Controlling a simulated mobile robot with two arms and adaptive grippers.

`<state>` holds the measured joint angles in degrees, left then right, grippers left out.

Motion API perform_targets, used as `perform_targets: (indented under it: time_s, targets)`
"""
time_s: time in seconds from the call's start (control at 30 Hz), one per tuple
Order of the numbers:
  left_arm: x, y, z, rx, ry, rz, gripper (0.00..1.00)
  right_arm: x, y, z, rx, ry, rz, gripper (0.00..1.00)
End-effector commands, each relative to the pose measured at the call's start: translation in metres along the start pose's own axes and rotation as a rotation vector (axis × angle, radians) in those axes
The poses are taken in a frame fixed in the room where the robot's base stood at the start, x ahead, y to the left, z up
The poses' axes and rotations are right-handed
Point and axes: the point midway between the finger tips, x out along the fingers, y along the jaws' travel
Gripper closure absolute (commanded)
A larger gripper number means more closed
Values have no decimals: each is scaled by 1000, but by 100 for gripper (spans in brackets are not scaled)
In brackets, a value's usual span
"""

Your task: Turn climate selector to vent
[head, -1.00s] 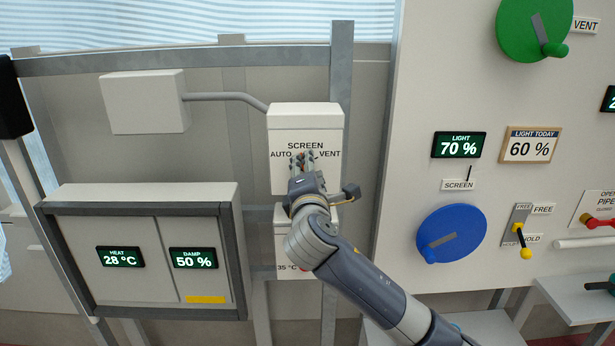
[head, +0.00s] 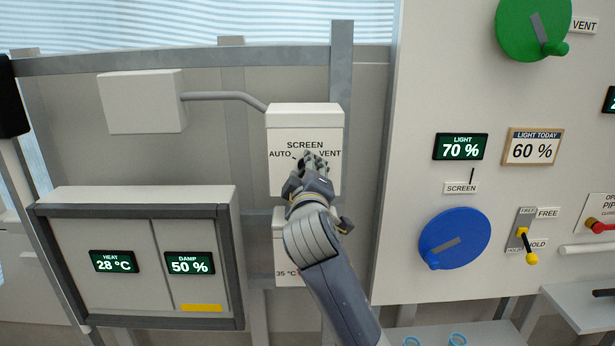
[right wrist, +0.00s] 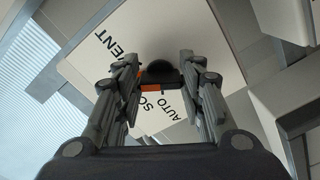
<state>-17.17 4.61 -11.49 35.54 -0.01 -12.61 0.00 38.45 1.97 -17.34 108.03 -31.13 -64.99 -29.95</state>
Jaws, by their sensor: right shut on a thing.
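The climate selector box (head: 305,125) is off-white and labelled SCREEN, with AUTO at left and VENT at right. My right gripper (head: 315,160) is at its front face, just below and between those labels, and hides the selector knob in the head view. In the right wrist view the black knob (right wrist: 158,68), with an orange part, sits between the fingers, and my right gripper (right wrist: 160,78) is shut on it. Which label the knob points to cannot be told. My left gripper is not in view.
A HEAT and DAMP cabinet (head: 222,265) stands at lower left, and a grey post (head: 341,75) runs behind the selector box. On the right panel are a blue dial (head: 465,225), a green dial (head: 520,25) and a lever with a yellow knob (head: 532,258).

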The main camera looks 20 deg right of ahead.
Motion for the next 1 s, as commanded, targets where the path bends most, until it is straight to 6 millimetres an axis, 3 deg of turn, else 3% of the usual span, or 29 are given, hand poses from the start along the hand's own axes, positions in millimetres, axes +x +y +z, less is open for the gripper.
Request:
perform_targets:
  time_s: [0.5, 1.0]
  targets:
    - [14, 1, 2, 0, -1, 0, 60, 0, -4, 0, 398, -1, -3, 88]
    - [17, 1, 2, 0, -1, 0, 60, 0, -3, -1, 507, 0, -2, 88]
